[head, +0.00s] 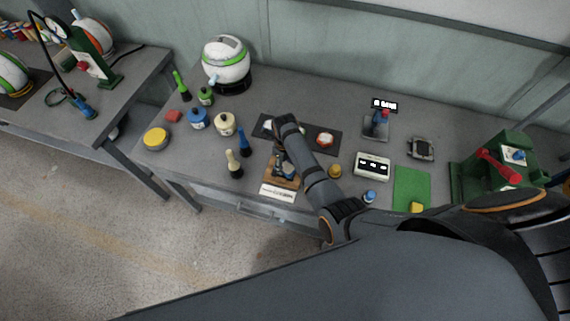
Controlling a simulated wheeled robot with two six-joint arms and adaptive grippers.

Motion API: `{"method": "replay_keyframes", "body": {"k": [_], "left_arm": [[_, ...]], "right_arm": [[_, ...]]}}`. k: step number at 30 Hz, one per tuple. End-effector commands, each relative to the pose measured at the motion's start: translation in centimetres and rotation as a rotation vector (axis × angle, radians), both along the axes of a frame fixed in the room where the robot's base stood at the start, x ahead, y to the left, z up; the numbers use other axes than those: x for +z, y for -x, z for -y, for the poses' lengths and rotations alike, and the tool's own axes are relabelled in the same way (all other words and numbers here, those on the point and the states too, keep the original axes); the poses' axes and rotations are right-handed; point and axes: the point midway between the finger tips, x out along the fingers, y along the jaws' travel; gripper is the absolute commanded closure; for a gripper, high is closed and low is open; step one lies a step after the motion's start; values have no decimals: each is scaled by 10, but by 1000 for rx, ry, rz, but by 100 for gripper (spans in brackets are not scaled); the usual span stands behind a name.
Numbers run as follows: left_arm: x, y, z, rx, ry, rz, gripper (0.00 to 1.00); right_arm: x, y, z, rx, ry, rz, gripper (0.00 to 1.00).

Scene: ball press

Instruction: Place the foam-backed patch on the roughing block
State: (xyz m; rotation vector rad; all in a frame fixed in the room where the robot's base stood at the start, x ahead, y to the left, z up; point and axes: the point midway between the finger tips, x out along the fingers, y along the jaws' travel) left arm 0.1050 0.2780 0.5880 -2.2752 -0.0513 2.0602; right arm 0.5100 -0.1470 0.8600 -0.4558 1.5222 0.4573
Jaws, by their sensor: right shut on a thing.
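My right gripper (283,167) points down over a brown wooden block (270,173), which looks like the roughing block, near the table's front edge. A white label strip (277,193) lies along the block's front side. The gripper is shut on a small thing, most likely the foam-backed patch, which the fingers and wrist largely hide. I cannot tell whether that thing touches the block. My left gripper is not in view.
A dark mat (333,148) with a white-and-orange round piece (325,139) lies behind my arm. A green mat (411,188) and green press (500,165) are right.

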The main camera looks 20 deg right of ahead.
Motion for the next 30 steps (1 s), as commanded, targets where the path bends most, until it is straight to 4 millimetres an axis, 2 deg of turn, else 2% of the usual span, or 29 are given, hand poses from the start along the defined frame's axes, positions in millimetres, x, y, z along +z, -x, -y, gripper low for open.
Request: {"method": "replay_keyframes", "body": {"k": [1,2,6,17,20,27,28,30], "left_arm": [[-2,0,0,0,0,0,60],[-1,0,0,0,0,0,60],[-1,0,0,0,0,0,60],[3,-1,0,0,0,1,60],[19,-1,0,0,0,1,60],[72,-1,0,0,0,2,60],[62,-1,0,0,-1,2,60],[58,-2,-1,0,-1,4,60]], "right_arm": [[-3,0,0,0,0,0,75],[-2,0,0,0,0,0,50],[-1,0,0,0,0,0,31],[4,0,0,0,0,1,31],[20,0,0,0,-1,1,31],[77,0,0,0,0,0,31],[75,-1,0,-1,-1,3,31],[88,-1,0,-1,0,4,31]]}}
